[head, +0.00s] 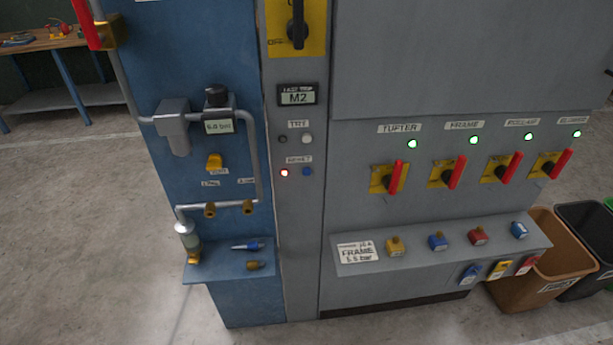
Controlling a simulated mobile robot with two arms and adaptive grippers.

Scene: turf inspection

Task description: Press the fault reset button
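A small blue button (308,171) sits on the narrow grey column of the cabinet, under a label (299,160) that reads RESET. A lit red lamp (284,173) is just left of it. Above them are a pale button (307,138), a dark unlit lamp (283,139) and another small label (298,124). A dark display (297,96) higher up reads M2. Nothing covers the blue button. Neither of my grippers shows in the head view.
Right of the column are several red-handled switches (395,178) under lit green lamps. A shelf (440,250) with coloured blocks juts out below. A blue panel with pipes and a small ledge (230,262) stands left. Bins (540,260) stand right. Floor in front looks clear.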

